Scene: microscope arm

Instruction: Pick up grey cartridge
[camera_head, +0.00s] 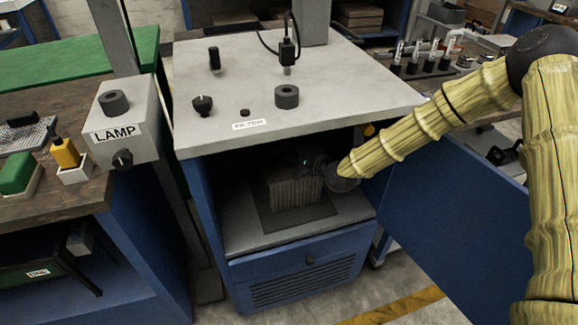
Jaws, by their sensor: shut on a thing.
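The grey cartridge (294,191) is a ribbed, boxy block inside the open blue cabinet, under the grey worktop. It appears upright over a dark mat (265,212) on the cabinet's light shelf. My gripper (312,168) reaches in from the right and is shut on the cartridge near its top right. The fingertips are in shadow and hard to make out. I cannot tell whether the cartridge touches the mat or is slightly raised.
The worktop (340,90) hangs over the cabinet opening, close above my arm. The open blue door (450,205) stands to the right below my arm. A LAMP box (127,120) and a cluttered wooden bench (75,200) are at left. A drawer (300,262) lies below the shelf.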

